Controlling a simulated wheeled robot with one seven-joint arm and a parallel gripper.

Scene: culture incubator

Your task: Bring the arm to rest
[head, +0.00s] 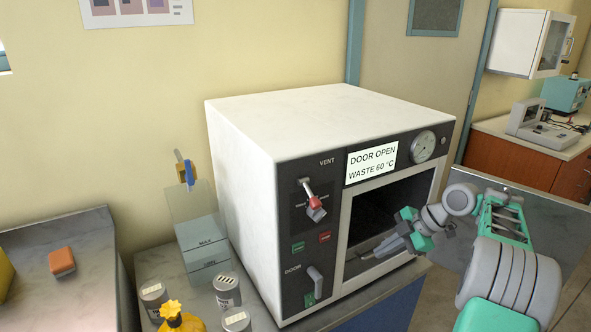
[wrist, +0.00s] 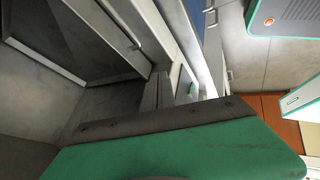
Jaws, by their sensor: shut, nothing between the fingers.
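My gripper (head: 388,245) is in front of the dark opening of the white incubator (head: 300,105), near its lower edge. My arm reaches in from the right. In the wrist view the dark-edged green jaw of my gripper (wrist: 160,118) fills the lower part, with nothing seen held. The incubator's label (head: 371,163) reads "DOOR OPEN WASTE 60 °C". A red-tipped vent lever (head: 313,203) and a grey door lever (head: 315,280) are on its dark front panel. Whether my fingertips are inside the opening or just outside, I cannot tell.
Several lidded jars (head: 227,290) and a yellow-capped bottle (head: 178,318) stand left of the incubator, by a clear container marked MAX (head: 203,240). An orange block (head: 62,262) lies on the left counter. A wooden cabinet (head: 530,155) stands at the far right.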

